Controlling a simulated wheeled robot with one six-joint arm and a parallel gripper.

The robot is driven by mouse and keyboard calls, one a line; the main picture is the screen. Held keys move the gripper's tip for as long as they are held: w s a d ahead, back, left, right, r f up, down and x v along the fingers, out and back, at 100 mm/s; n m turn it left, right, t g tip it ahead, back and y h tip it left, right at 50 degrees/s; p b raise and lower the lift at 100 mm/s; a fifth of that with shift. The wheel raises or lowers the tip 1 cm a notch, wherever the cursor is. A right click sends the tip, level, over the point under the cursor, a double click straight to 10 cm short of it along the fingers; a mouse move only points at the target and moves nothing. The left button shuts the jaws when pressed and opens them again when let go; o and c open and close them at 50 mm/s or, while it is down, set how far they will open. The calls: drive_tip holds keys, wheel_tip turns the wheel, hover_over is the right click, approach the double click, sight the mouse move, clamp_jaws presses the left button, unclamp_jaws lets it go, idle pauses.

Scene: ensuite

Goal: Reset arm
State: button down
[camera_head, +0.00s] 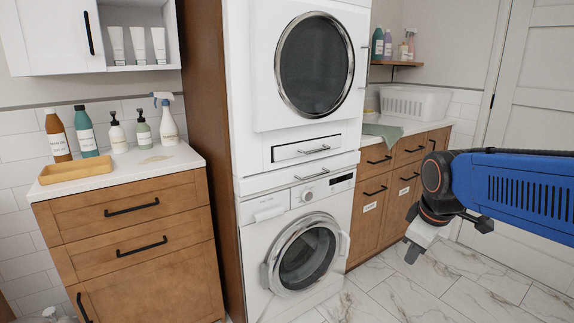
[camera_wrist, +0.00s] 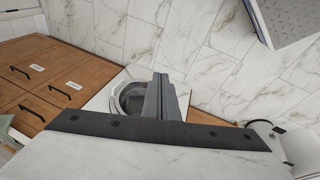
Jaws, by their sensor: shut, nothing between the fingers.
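My blue arm comes in from the right in the head view, and my gripper (camera_head: 412,250) hangs at its end, pointing down over the tiled floor. It is to the right of the washing machine (camera_head: 305,255) and apart from it, in front of the wooden cabinets. In the wrist view my gripper's fingers (camera_wrist: 162,98) are together with nothing between them. Behind the fingers the wrist view shows the round door of a white machine (camera_wrist: 132,98) and bare marble floor.
A dryer (camera_head: 314,68) stands above the washing machine. Wooden drawers (camera_head: 130,212) at left carry several bottles and a yellow tray (camera_head: 75,171). Wooden cabinets (camera_head: 383,185) at right hold a white basket (camera_head: 414,104) and green cloth (camera_head: 383,132). The marble floor (camera_head: 480,285) at lower right is clear.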

drive_tip(key=s+f+m, duration=0.3)
drive_tip(key=s+m, duration=0.1)
drive_tip(key=s, duration=0.4)
drive_tip(key=s+f+m, duration=0.2)
drive_tip(key=s+m, duration=0.2)
drive_tip(key=s, duration=0.4)
drive_tip(key=shift+s+a+f+m+t, duration=0.25)
drive_tip(key=shift+s+f+m+t, duration=0.05)
drive_tip(key=shift+f+m+t, duration=0.1)
